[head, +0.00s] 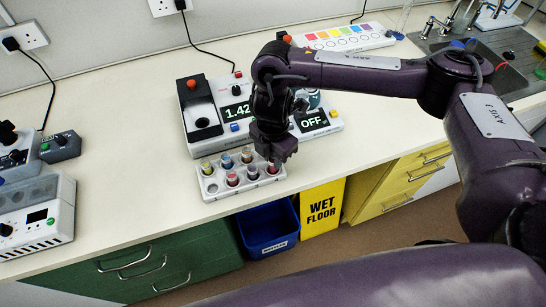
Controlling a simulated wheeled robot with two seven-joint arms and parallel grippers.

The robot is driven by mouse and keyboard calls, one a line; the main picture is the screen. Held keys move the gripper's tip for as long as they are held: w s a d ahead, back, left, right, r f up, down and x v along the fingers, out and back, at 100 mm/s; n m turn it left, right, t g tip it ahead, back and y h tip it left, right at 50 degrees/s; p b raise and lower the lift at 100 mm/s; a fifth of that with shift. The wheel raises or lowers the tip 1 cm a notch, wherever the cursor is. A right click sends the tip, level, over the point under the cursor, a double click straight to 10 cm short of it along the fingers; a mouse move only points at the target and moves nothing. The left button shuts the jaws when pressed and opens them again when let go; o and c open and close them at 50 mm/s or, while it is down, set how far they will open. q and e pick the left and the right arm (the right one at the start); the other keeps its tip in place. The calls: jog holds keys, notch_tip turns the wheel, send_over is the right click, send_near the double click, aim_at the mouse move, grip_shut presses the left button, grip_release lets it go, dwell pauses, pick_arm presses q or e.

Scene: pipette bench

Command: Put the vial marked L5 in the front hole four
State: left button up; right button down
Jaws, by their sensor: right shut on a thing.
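A white vial rack (222,193) stands near the bench's front edge, with several capped vials in two rows. The leftmost front hole (213,188) looks empty. My right gripper (273,157) points down over the rack's right end. It is shut on a dark-red-capped vial (273,169) at the right end of the front row. I cannot tell whether this vial sits fully in its hole. The vial labels are too small to read, so I cannot make out L5. The gripper hides the right end of the back row. My left gripper is not in view.
A device with displays reading 1.42 (237,111) and OFF (312,123) stands close behind the rack. Another white device (38,225) is at the left. Bare bench (130,170) lies between. A blue bin (268,226) is below the front edge.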

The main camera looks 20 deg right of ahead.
jog(key=shift+f, duration=0.3)
jog(key=shift+f, duration=0.25)
jog(key=c, duration=1.3)
grip_release()
jog(key=shift+o, duration=0.2)
jog(key=shift+w+r, duration=0.1)
jog(key=shift+r, duration=0.45)
notch_tip(320, 180, up, 12)
jog(key=shift+f, duration=0.25)
